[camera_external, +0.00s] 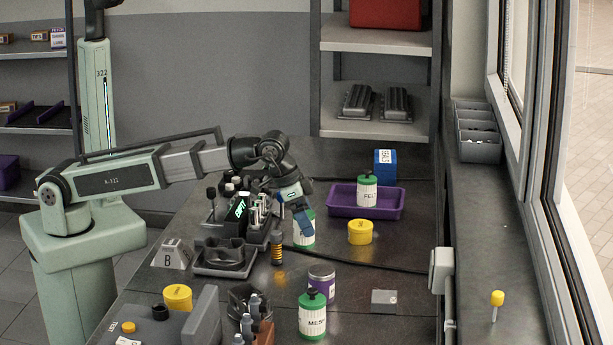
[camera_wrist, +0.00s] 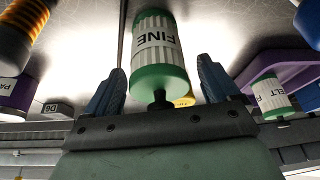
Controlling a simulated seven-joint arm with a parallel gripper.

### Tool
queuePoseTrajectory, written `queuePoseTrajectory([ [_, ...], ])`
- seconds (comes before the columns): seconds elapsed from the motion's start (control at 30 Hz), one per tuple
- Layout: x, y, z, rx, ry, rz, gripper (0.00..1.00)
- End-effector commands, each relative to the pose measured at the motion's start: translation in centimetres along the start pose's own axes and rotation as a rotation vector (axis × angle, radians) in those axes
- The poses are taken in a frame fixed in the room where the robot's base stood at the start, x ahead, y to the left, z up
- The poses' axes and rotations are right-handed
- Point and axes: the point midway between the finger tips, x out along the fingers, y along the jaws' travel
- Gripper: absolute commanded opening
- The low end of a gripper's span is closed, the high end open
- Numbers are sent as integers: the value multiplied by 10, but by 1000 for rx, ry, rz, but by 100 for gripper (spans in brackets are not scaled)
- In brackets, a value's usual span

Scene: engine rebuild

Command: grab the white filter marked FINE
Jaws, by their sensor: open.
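The white filter marked FINE (camera_wrist: 160,45) has green ends and a dark knob, and stands on the workbench. In the external view, the filter (camera_external: 304,238) is partly hidden behind my gripper (camera_external: 304,220), and its label cannot be read there. In the wrist view, my gripper (camera_wrist: 161,75) is open, with one blue finger on each side of the filter's knob end. Gaps show between the fingers and the filter, so it is not clamped.
A FELT filter (camera_external: 367,191) stands in a purple tray (camera_external: 393,206). A yellow tin (camera_external: 360,232), a yellow-black cylinder (camera_external: 277,249) and a purple-white tin (camera_external: 321,283) stand nearby. A dark engine assembly (camera_external: 225,255) is at left.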

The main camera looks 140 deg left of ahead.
Motion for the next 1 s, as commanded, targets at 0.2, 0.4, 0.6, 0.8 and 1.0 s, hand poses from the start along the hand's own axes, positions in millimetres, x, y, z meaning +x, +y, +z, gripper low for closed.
queuePoseTrajectory([
  [0.2,7,0,0,0,-1,0,89],
  [0.4,6,0,0,0,-1,0,79],
  [0.6,6,0,0,0,-1,0,60],
  [0.8,6,0,0,0,0,0,41],
  [1.0,6,0,0,0,0,0,28],
])
